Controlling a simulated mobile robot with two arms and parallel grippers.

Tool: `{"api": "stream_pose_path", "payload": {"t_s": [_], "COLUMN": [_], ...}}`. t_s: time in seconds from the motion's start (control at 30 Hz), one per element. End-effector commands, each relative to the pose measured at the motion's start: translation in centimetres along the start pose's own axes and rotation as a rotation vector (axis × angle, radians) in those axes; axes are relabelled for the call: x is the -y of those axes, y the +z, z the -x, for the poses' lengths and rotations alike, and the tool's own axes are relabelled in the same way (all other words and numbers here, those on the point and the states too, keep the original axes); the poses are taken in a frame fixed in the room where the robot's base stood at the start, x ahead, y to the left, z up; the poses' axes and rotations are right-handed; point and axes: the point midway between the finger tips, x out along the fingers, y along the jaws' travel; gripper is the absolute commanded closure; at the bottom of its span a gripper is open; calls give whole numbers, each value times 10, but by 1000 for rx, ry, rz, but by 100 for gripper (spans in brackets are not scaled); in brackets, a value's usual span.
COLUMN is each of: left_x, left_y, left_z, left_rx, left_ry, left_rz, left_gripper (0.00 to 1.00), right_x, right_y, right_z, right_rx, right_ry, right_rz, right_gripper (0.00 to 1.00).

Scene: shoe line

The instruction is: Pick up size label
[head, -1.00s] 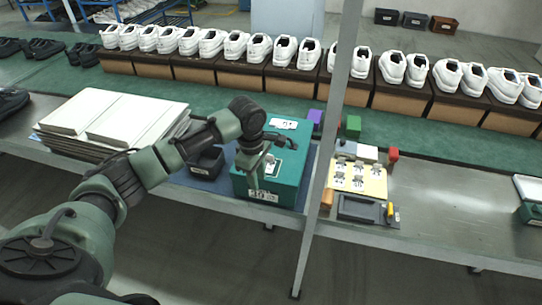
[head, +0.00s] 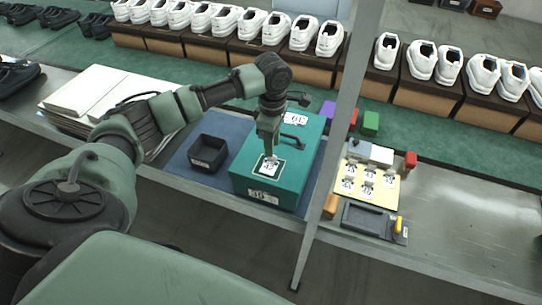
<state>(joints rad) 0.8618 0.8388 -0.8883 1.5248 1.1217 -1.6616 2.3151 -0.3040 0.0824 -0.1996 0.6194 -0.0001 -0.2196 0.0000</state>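A teal shoe box (head: 248,182) sits on the blue mat, with a handle on its lid. My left gripper (head: 268,151) points down over the lid, right at the far edge of the lid label. Its fingertips are too small to show whether they are open or touch the label. Several more size labels (head: 367,187) lie on a yellow sheet (head: 352,198) right of the post. My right gripper is not in view.
A black open bin (head: 209,153) stands left of the box on the blue mat (head: 183,162). A grey post (head: 339,130) rises between the box and the yellow sheet. A dark tray (head: 369,221) lies in front of the sheet. White shoes line the back shelf.

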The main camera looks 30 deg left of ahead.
Motion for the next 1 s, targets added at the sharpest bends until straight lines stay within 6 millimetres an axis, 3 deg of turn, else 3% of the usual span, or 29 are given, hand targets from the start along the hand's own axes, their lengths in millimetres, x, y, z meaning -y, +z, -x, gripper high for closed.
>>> {"api": "stream_pose_path", "payload": {"t_s": [0.1,0.23,0.53,0.57,0.67,1.0], "left_x": [2,2,1,1,1,1], "left_y": [0,0,0,0,0,0], "left_z": [-16,-35,-44,-44,-43,-43], "left_rx": [-2,-2,-1,-1,-1,-1], "left_ry": [-4,-1,2,2,2,1], "left_rz": [0,0,-1,-1,-1,-1], "left_gripper": [70,70,70,73,100,100], "right_x": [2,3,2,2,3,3], "right_y": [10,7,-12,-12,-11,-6], "right_z": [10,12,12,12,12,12], "right_rx": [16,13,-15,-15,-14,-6], "right_ry": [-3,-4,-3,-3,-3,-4], "right_rz": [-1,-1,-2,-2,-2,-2], "right_gripper": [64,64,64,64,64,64]}}
